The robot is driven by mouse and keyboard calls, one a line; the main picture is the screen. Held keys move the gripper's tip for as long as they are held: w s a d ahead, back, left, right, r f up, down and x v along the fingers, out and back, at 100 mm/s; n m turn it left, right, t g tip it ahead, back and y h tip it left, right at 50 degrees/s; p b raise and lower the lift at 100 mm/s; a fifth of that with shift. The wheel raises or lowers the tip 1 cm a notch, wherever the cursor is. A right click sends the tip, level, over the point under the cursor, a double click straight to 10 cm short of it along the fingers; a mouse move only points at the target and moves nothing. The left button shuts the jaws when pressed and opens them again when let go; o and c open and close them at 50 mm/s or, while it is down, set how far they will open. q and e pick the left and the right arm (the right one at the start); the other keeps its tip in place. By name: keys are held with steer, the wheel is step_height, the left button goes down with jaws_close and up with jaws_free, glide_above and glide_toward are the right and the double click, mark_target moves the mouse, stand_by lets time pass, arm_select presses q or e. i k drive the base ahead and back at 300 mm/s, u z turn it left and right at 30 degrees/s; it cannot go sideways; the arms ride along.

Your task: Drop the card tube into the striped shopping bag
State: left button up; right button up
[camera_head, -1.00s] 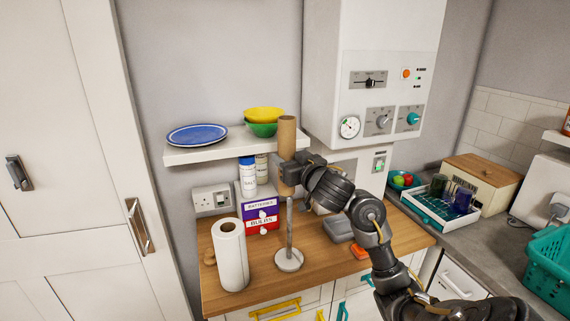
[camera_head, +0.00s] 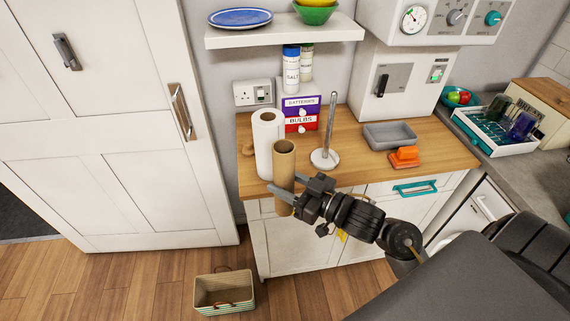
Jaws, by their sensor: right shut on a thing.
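The card tube (camera_head: 284,165) is a brown upright cylinder, held in front of the counter's front edge. My right gripper (camera_head: 285,192) is shut on its lower part, with the arm coming in from the right. The striped shopping bag (camera_head: 224,293) stands open on the floor at the bottom, below and to the left of the tube. It has a cream and teal striped side and brown handles; its inside looks empty from here. My left gripper is not in view.
The wooden counter (camera_head: 350,150) carries a white paper roll (camera_head: 268,135) just behind the tube, a metal upright holder (camera_head: 325,157), a grey tray (camera_head: 389,136) and an orange object (camera_head: 404,157). Cabinet doors stand below. The wooden floor (camera_head: 150,285) around the bag is clear.

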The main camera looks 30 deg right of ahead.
mark_target(233, 298)
steer(key=z, duration=1)
steer(key=k, duration=0.65)
steer(key=u, duration=0.85)
